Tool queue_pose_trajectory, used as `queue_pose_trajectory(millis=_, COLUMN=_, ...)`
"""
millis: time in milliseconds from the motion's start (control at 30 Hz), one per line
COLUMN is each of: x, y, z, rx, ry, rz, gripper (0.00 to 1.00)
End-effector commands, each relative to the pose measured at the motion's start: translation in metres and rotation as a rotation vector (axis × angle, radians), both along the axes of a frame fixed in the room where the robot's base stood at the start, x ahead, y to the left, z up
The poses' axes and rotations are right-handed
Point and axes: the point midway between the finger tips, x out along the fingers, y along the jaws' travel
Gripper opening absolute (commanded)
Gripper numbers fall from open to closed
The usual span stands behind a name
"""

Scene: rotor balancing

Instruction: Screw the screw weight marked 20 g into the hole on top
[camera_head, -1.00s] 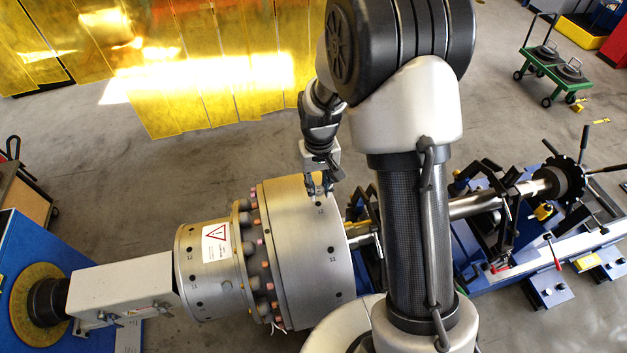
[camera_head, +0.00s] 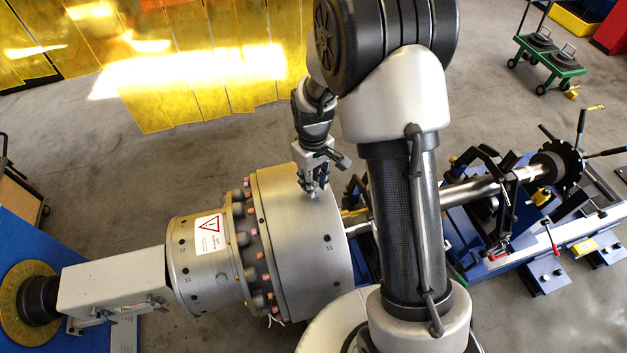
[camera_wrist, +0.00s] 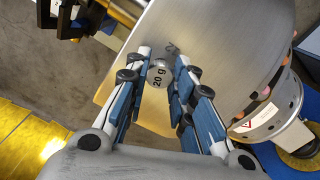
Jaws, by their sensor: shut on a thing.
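The screw weight (camera_wrist: 159,75) is a small grey disc whose face reads "20 g" in the wrist view. My gripper (camera_head: 313,191) is shut on it; its blue-padded fingers stand on either side of the weight in the wrist view. The fingertips are at the top of the large grey metal rotor (camera_head: 295,250), which also fills the upper right of the wrist view (camera_wrist: 235,45). A dark number, partly covered, shows on the rotor just beyond the weight. The hole under the weight is hidden, and I cannot tell whether the weight's thread is in it.
A flange with several coloured bolts and a drum with a warning label (camera_head: 208,234) adjoin the rotor on the left. A shaft and blue stand (camera_head: 530,240) lie to the right. Yellow curtains (camera_head: 200,75) hang behind, and a green cart (camera_head: 548,62) stands far right.

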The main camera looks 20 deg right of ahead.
Motion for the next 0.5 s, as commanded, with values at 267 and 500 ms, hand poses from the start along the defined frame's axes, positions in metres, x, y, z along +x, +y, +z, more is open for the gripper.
queue_pose_trajectory(millis=267, x=0.0007, y=-0.0006, z=0.0001, rx=0.013, ry=0.0, rz=0.44, gripper=0.0)
queue_pose_trajectory(millis=500, x=0.0011, y=-0.0009, z=0.0, rx=0.024, ry=0.0, rz=0.825, gripper=0.0)
